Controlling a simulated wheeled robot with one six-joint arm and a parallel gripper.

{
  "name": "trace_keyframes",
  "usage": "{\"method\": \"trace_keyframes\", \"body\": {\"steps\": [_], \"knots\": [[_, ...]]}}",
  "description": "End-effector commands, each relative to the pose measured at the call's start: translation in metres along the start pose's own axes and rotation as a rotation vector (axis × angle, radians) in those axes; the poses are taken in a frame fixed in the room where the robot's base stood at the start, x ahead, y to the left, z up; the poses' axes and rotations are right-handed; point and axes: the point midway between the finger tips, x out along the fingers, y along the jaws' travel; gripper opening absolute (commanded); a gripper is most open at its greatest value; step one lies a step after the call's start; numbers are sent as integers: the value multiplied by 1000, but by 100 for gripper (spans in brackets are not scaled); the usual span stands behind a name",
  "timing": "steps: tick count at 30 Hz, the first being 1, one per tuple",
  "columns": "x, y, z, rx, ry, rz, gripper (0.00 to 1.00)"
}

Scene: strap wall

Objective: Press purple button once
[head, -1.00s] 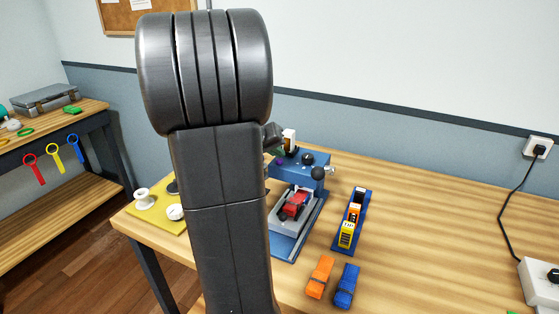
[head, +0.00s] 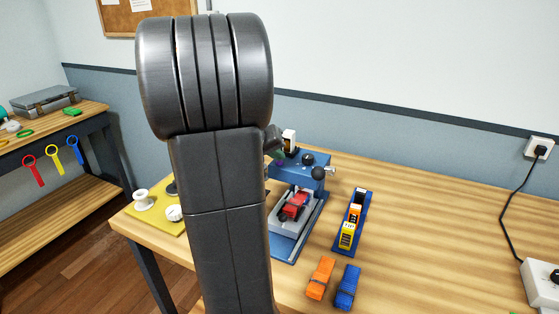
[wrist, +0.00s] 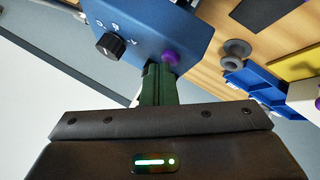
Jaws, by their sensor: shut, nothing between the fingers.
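The purple button (wrist: 171,57) sits on the blue machine (wrist: 165,25) in the wrist view, right at the tips of my gripper. My gripper (wrist: 160,68) is shut and empty, with its green fingers pointing at the button. I cannot tell whether the tips touch the button. In the head view the blue machine (head: 312,169) stands on the table and the purple button (head: 280,161) shows only slightly, beside my arm. Most of my gripper is hidden there behind my arm.
The machine has a black knob (wrist: 110,45) near the button. A red car in a grey tray (head: 290,221) sits on the machine's base. A blue rack (head: 353,220), orange block (head: 320,278) and blue block (head: 347,287) stand to the right.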

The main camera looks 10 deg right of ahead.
Motion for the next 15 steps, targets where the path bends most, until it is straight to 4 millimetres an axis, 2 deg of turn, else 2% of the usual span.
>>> {"method": "trace_keyframes", "body": {"steps": [15], "knots": [[-13, 9, -9, 0, -1, -1, 0]]}}
